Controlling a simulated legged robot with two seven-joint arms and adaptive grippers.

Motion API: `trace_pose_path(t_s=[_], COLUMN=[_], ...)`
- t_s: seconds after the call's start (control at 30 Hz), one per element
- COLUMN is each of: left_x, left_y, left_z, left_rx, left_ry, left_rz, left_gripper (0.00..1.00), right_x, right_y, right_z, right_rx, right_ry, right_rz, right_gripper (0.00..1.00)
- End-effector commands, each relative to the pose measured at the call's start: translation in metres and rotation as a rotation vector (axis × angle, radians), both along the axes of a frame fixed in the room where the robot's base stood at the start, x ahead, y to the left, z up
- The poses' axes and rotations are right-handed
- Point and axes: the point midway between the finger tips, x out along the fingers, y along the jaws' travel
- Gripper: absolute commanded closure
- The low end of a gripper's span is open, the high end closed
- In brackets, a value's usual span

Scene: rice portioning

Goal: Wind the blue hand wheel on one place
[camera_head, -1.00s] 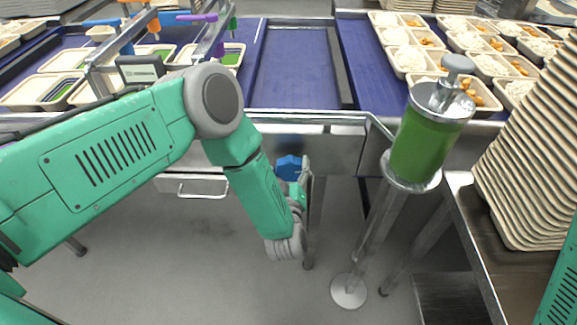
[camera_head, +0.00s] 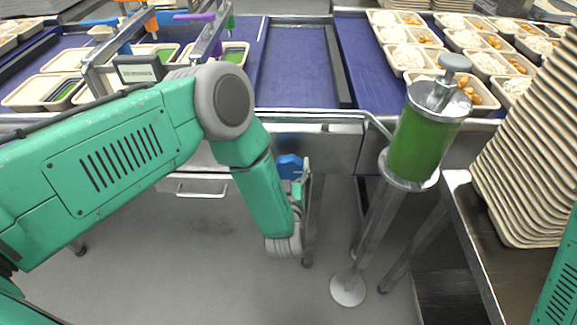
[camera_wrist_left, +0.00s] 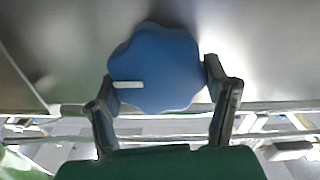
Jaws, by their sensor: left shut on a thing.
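The blue hand wheel (camera_head: 289,167) sits on the front of the steel conveyor frame, below the belts. In the left wrist view the lobed wheel (camera_wrist_left: 165,62) fills the middle, with a white mark (camera_wrist_left: 128,85) pointing left. My left gripper (camera_head: 301,185) is at the wheel, and its arm partly hides it in the head view. In the left wrist view the two dark fingers of this gripper (camera_wrist_left: 160,82) are shut on the wheel, one at each side of its rim. My right gripper is not in view.
A dispenser with green contents (camera_head: 425,145) stands on a pole right of the wheel. A tall stack of trays (camera_head: 525,150) is on a steel table at the right. Filled trays (camera_head: 405,57) line the right belt. A drawer handle (camera_head: 195,190) is left of my forearm.

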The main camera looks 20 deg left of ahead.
Motion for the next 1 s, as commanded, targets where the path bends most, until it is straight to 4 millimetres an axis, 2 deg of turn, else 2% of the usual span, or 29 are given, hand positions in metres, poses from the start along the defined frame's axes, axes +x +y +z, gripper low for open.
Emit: trace_pose_path(t_s=[0.03, 0.07, 0.1, 0.37, 0.47, 0.57, 0.9, 1.0], left_x=[-0.003, -0.003, -0.003, -0.004, -0.010, -0.024, -0.094, -0.104], left_y=[-0.002, -0.002, -0.002, -0.001, -0.003, -0.008, -0.030, -0.034], left_z=[-0.005, -0.005, -0.005, -0.002, -0.002, -0.003, -0.004, -0.005], left_rx=[-0.003, -0.003, -0.003, -0.002, -0.002, -0.003, -0.001, -0.002], left_ry=[0.015, 0.015, 0.014, 0.006, 0.008, 0.010, 0.013, 0.013], left_rz=[-0.005, -0.005, -0.005, -0.002, -0.004, -0.005, -0.009, -0.009], left_gripper=[0.24, 0.13, 0.11, 0.11, 0.11, 0.11, 0.11, 0.11], right_x=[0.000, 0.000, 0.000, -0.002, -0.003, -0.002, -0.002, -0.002], right_y=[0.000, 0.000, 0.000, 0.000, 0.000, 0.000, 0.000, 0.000], right_z=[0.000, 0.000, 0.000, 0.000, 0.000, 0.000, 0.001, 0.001], right_rx=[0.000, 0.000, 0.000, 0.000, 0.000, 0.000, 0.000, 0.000], right_ry=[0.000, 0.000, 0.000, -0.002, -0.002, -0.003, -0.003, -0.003], right_rz=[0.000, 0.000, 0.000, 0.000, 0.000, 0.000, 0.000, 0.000], right_gripper=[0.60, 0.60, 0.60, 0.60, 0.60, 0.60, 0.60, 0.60])
